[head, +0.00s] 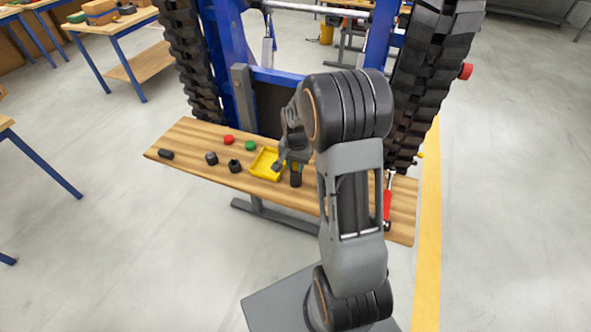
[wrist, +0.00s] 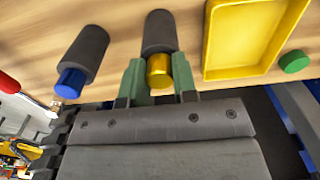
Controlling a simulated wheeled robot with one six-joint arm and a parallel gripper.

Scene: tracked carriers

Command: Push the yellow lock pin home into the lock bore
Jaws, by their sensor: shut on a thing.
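The yellow lock pin (wrist: 159,70) sits between the green fingertips of my gripper (wrist: 159,80) in the wrist view. A dark grey cylinder (wrist: 158,32) continues from the pin, beyond the fingers. In the head view my gripper (head: 291,164) is over the wooden bench, just right of the yellow tray. The dark cylinder (head: 296,179) shows below it; I cannot tell whether it touches the bench. My gripper is shut on the pin. I cannot make out the lock bore in either view.
The yellow tray (wrist: 207,44) is close beside the pin. A blue pin with a dark cylinder (wrist: 82,55) stands on its other side. Red (head: 229,139) and green (head: 250,145) pieces lie on the bench (head: 190,138). Dark tracks (head: 430,75) rise behind.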

